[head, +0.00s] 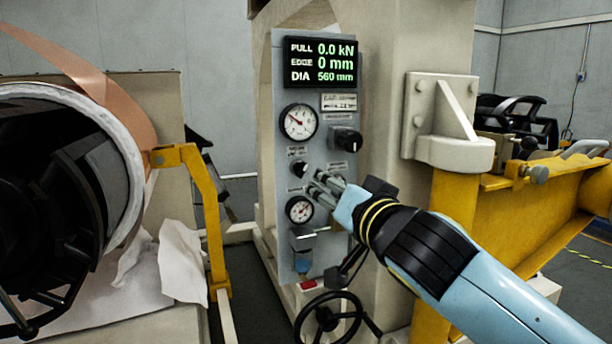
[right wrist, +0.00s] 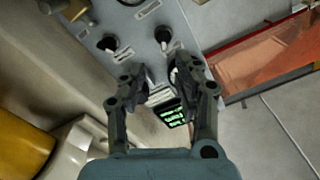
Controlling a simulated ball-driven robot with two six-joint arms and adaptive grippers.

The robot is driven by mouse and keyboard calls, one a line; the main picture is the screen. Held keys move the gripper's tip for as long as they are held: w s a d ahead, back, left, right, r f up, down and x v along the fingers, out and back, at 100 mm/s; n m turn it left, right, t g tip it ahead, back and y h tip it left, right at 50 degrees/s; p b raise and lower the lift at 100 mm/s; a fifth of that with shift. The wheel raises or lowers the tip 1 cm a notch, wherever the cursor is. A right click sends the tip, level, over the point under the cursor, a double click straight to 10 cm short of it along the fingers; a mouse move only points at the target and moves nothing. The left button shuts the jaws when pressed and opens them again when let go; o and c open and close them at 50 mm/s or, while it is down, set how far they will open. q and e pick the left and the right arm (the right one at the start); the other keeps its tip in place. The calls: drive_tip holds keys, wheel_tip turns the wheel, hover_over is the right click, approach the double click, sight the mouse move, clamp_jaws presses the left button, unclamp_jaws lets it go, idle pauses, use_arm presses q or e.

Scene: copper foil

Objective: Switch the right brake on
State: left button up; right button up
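The grey control panel (head: 285,85) stands upright in the middle of the head view. My right gripper (head: 312,183) reaches in from the right, with its fingers in front of the panel at switch height. In the right wrist view its two fingers (right wrist: 162,72) are apart with nothing between them. Two small black switches show there beyond the fingertips: one (right wrist: 107,43) at left, another (right wrist: 163,36) at right. The head view shows the left switch (head: 297,168); my gripper seems to hide the right one. Lever positions are too small to tell. My left gripper is not in view.
A black handwheel (head: 328,318) stands below. The copper foil roll (head: 125,105) and a yellow bracket (head: 208,190) are at left.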

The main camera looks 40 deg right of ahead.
sight(305, 169)
drive_tip(key=x, duration=0.7)
drive_tip(key=r+p+x, duration=0.1)
drive_tip(key=x, duration=0.2)
drive_tip(key=shift+w, duration=0.35)
clamp_jaws()
